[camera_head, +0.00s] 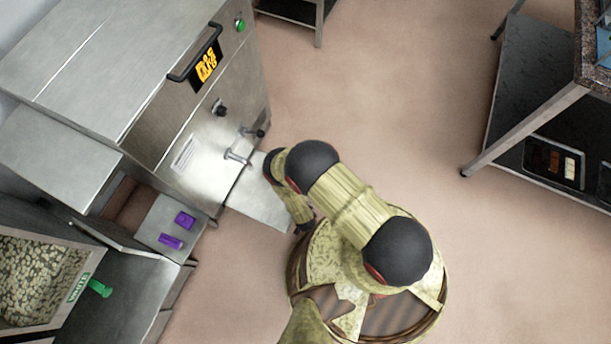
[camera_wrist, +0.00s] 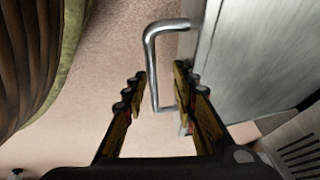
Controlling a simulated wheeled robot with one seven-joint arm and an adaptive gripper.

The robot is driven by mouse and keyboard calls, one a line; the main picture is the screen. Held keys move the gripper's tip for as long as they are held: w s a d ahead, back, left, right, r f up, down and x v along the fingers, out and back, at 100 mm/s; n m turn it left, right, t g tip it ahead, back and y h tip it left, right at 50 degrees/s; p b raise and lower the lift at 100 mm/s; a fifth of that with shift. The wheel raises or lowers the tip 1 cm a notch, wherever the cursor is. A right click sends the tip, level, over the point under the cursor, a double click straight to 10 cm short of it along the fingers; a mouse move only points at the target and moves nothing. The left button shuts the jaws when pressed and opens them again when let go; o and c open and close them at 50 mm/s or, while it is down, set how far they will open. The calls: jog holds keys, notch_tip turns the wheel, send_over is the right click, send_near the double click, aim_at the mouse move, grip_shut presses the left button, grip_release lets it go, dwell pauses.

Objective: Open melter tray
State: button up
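The melter (camera_head: 215,140) is a large brushed-steel machine at the upper left of the head view. A flat steel piece, seemingly its tray (camera_head: 258,203), sticks out at the foot of its front, beside my arm. In the wrist view a bent steel bar handle (camera_wrist: 151,65) stands out from a steel panel (camera_wrist: 260,60). My gripper (camera_wrist: 160,78) is open, with one finger on each side of the handle's long bar. I see no clear grip on it; whether a finger touches it, I cannot tell. My arm mostly hides the gripper in the head view.
Purple blocks (camera_head: 184,220) lie on a steel ledge at left, near a bin of pale pieces (camera_head: 40,275). A dark-shelved table (camera_head: 540,90) stands right. Floor between is clear.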

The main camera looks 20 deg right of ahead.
jog(key=v, duration=1.2)
dwell(0.7)
